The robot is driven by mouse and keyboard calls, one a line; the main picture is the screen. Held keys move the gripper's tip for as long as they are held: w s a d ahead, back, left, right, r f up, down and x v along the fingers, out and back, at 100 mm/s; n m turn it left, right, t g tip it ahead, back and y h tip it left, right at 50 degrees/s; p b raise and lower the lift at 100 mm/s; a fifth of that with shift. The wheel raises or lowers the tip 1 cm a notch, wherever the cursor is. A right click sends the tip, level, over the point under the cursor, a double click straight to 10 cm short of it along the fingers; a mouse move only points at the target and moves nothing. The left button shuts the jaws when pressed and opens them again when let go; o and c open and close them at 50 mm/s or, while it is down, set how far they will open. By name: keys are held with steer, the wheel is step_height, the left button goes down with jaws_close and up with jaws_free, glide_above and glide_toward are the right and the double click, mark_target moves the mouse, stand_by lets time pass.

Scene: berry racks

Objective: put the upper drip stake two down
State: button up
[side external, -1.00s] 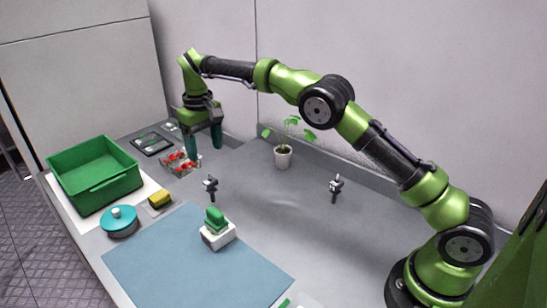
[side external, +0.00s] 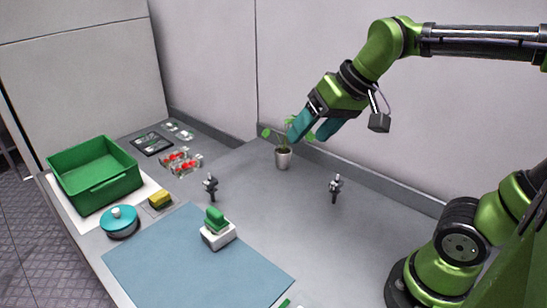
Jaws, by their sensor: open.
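Two small dark upright pieces that look like drip stakes stand on the grey bench. One drip stake (side external: 211,187) is left of centre, the other drip stake (side external: 335,188) is right of centre. At this size I cannot tell which one counts as the upper one, or what holds them. My gripper (side external: 310,136) is open and empty, with its teal fingers pointing down and left. It hangs in the air in front of the potted plant and hides part of its leaves. In the picture it is above and left of the right stake, apart from both stakes.
The potted plant (side external: 283,157) stands near the back wall. Berry punnets (side external: 181,162) and a dark tray (side external: 152,144) are at back left. A green crate (side external: 95,185), teal round tin (side external: 119,222) and yellow block (side external: 160,199) are left.

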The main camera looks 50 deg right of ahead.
steer(key=s+f+t, duration=0.1)
steer(key=s+f, duration=0.3)
steer(key=s, duration=0.1)
steer(key=shift+s+m, duration=0.15)
steer(key=shift+m, duration=0.25)
